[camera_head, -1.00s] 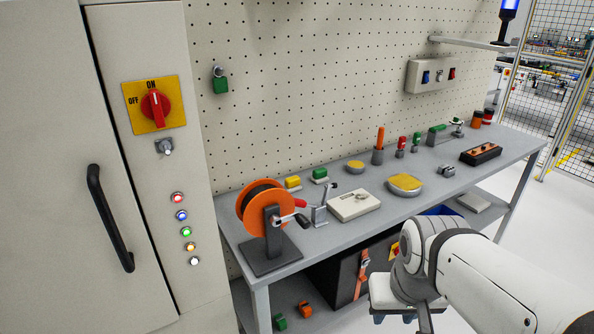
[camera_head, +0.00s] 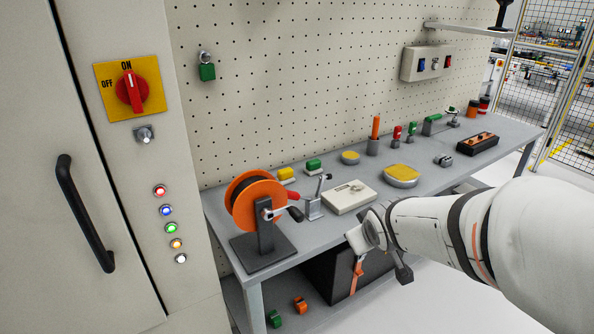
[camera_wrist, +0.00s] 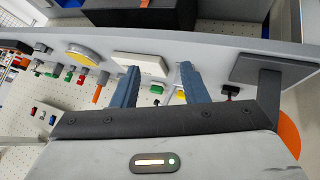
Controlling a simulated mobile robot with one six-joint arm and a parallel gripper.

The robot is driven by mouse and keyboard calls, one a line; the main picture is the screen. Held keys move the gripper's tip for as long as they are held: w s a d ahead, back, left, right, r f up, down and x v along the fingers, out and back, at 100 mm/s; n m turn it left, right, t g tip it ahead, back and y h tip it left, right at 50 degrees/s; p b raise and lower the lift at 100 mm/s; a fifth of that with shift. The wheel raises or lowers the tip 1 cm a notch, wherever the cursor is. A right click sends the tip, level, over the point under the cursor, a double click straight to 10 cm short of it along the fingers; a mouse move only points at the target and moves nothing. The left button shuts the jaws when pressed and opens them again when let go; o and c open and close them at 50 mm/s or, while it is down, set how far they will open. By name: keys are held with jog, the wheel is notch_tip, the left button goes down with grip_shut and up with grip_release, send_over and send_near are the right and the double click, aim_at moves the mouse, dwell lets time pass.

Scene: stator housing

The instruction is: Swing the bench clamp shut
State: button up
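The bench clamp (camera_head: 314,208) is a small grey bracket near the bench's front edge, between the orange reel and the pale box. In the wrist view the clamp is not clear, perhaps partly behind the right finger.
The orange reel (camera_head: 252,200) with its crank stands close left of the clamp. The pale box (camera_head: 350,197) is close right, and yellow (camera_head: 286,174) and green (camera_head: 313,165) blocks are behind. A dark case (camera_head: 335,275) sits below the bench (camera_head: 222,208).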

aim_at(294, 198)
jog(key=w+a+f+n+t+y+b, duration=0.1)
jog(key=w+a+n+t+y, duration=0.1)
jog(key=w+a+n+y, duration=0.1)
jog(key=w+a+f+n+t+y+b, duration=0.1)
jog(key=w+a+n+t+y, duration=0.1)
jog(key=w+a+n, duration=0.3)
jog(key=w+a+f+n+t+y+b, duration=0.2)
jog(key=w+a+n+y, duration=0.2)
jog(key=w+a, duration=0.1)
jog(key=shift+w, duration=0.35)
jog(key=shift+w+a+r+n+t+y, duration=0.1)
jog(key=shift+a+n+t+y, duration=0.2)
jog(key=shift+a+n+y, duration=0.25)
jog(key=x, duration=0.7)
jog(key=shift+w+a+p, duration=0.2)
jog(key=shift+p, duration=0.25)
jog(key=shift+c, duration=0.3)
grip_shut()
